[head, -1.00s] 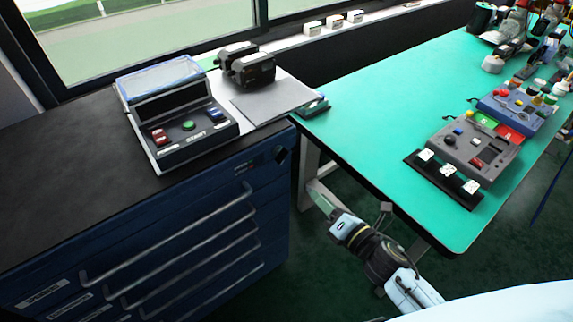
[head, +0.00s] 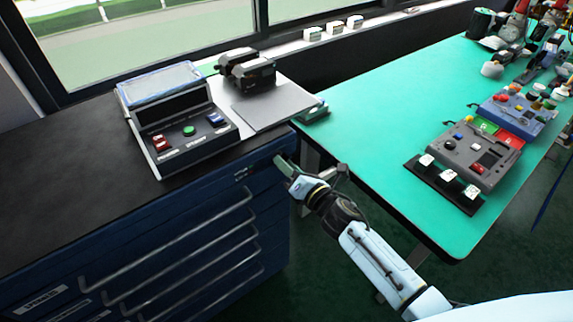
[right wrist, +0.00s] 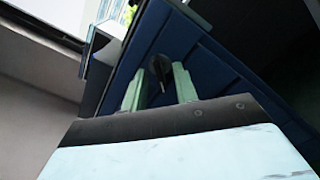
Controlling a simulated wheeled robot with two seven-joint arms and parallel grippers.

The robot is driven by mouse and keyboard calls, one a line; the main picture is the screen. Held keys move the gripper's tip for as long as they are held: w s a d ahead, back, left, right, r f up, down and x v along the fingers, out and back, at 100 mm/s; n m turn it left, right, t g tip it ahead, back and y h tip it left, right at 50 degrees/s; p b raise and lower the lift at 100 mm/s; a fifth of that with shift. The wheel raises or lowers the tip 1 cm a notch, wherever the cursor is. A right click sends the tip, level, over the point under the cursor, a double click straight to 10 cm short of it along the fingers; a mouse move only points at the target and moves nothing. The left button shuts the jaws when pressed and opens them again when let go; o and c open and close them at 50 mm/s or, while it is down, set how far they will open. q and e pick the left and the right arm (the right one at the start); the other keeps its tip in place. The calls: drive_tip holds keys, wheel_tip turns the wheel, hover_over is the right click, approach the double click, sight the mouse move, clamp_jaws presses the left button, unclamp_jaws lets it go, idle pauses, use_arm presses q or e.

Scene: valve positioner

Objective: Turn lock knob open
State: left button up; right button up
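The lock knob (right wrist: 161,68) is a small black part on the front of the dark blue drawer cabinet (head: 200,215). In the right wrist view it appears between my right gripper's two green fingers, near their tips. The right gripper (right wrist: 156,82) is open, its fingers apart on either side of the knob; I cannot tell whether either touches it. In the head view the right gripper (head: 284,168) is at the cabinet's upper right front corner and hides the knob. My left gripper is not in view.
A control box (head: 188,140) with red and green buttons, a grey plate (head: 275,105) and a black device (head: 247,70) are on the cabinet top. A green table (head: 370,115) stands close on the right, its edge near my right arm. Drawer handles stick out below.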

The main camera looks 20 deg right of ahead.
drive_tip(key=shift+w+a, duration=0.1)
drive_tip(key=shift+w, duration=0.1)
clamp_jaws()
